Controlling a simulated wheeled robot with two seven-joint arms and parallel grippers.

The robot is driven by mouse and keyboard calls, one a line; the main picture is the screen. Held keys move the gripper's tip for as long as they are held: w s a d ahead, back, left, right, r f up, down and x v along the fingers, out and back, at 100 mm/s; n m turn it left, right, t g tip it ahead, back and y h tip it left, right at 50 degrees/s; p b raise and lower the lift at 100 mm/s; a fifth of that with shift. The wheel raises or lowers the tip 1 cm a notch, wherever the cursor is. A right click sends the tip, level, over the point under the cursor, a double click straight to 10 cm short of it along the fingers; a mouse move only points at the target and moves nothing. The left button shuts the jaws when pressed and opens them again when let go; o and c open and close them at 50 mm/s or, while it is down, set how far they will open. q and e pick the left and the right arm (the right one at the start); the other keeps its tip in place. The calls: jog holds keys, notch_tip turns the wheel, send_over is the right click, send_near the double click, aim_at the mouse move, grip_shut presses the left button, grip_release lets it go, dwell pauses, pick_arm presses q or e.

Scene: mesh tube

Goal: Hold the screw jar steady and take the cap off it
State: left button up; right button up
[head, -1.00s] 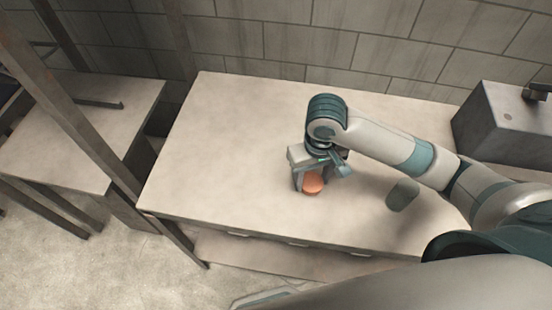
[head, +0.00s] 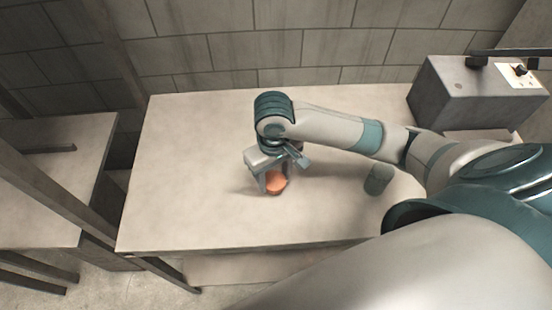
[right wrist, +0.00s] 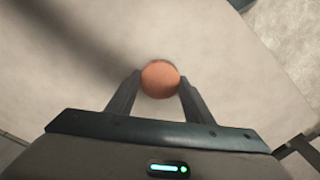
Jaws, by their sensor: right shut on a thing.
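The screw jar (head: 276,184) is a short, round orange piece standing on the table, towards its front edge. In the right wrist view its round orange top (right wrist: 160,79) shows between the fingertips. I cannot make out a seam between cap and jar. My right gripper (head: 275,179) points down from above and is shut on the orange piece, one finger on each side. Whether the fingers grip the cap or the body is unclear. My left gripper is not in view.
A grey-green cylinder (head: 378,180) stands on the table to the right, below my right forearm. A grey box (head: 465,92) is at the back right. The pale table (head: 195,150) is clear on the left. A dark post (head: 60,190) rises at the left.

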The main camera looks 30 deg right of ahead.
aim_at(280, 174)
jog(key=n, duration=0.1)
jog(key=r+n, duration=0.1)
jog(key=n, duration=0.2)
jog(key=shift+w+d+r+p, duration=0.15)
jog(key=shift+w+d+p, duration=0.05)
jog(key=shift+d+p, duration=0.15)
jog(key=n, duration=0.3)
jog(key=r+n, duration=0.1)
jog(key=shift+w+d+n, duration=0.15)
jog(key=shift+d+n, duration=0.2)
jog(key=shift+n, duration=0.05)
jog(key=n, duration=0.3)
jog(key=r+n+p, duration=0.1)
jog(key=shift+w+d, duration=0.1)
jog(key=shift+d, duration=0.3)
jog(key=d+r+n+p, duration=0.1)
jog(key=d+r+n, duration=0.1)
jog(key=n, duration=0.9)
jog(key=d+r+n+p, duration=0.2)
jog(key=r+n, duration=0.1)
jog(key=n, duration=0.8)
jog(key=shift+d+r+n, duration=0.15)
jog(key=shift+d+n, duration=0.1)
jog(key=shift+n, duration=0.15)
